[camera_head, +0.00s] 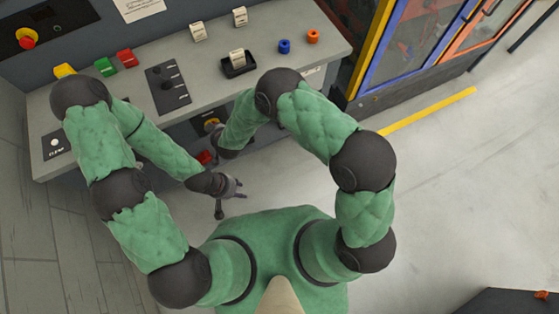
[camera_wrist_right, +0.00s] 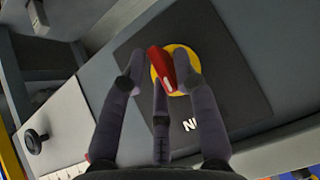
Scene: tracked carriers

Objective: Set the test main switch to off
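The main switch is a red handle (camera_wrist_right: 160,70) on a yellow disc (camera_wrist_right: 184,60), on a black plate with a partly hidden white label (camera_wrist_right: 190,125). In the head view its yellow part (camera_head: 210,124) shows on the desk's front, partly covered by my right arm. My right gripper (camera_wrist_right: 160,66) has its fingers spread around the red handle, with a gap on the left; contact on the right is unclear. In the head view the right gripper (camera_head: 228,152) is dark and partly hidden. My left gripper (camera_head: 231,198) is open and empty, in front of the desk.
The grey desk (camera_head: 300,72) bears yellow (camera_head: 64,70), green (camera_head: 105,66) and red (camera_head: 127,58) blocks, a black control panel (camera_head: 168,88), a black tray (camera_head: 234,70), and blue (camera_head: 284,46) and orange (camera_head: 313,37) pieces.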

